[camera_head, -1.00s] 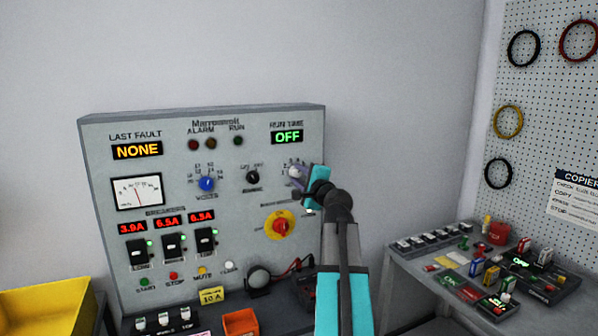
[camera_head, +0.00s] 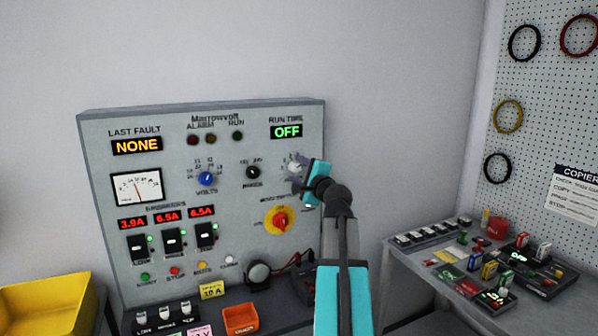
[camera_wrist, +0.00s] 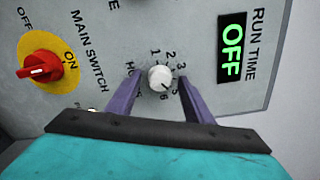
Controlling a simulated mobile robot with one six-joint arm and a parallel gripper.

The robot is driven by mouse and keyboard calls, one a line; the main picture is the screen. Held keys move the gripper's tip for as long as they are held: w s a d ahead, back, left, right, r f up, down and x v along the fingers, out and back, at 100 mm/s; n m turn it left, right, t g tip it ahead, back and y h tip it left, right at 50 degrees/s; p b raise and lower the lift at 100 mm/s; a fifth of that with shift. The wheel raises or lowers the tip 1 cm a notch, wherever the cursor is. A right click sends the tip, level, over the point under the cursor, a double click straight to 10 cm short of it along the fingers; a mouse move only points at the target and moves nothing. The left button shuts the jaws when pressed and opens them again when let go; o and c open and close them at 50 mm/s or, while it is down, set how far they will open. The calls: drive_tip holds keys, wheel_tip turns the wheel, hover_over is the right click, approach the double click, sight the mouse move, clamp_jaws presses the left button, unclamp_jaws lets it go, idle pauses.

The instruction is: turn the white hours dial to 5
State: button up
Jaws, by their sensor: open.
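The white hours dial (camera_wrist: 160,77) is on the grey panel, with several printed numbers around it. It also shows in the head view (camera_head: 294,167), under the RUN TIME display (camera_head: 287,131), which reads OFF. My gripper (camera_wrist: 159,79) is open, with one purple finger on each side of the dial. The fingers do not visibly press on it; a small gap seems to show on both sides. A short dark mark on the dial's face points to the lower right in the wrist view, roughly toward the 6; it is too small to be sure.
The red main switch (camera_head: 280,220) on its yellow plate is below the dial. A black knob (camera_head: 253,172) and the blue volts knob (camera_head: 206,179) are to its left. A side table (camera_head: 405,262) with several small parts stands at the right.

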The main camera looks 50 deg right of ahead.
drive_tip(key=shift+s, duration=0.15)
drive_tip(key=b+v, duration=0.4)
drive_tip(key=v, duration=0.9)
drive_tip(key=shift+s, duration=0.3)
drive_tip(key=shift+a, duration=0.15)
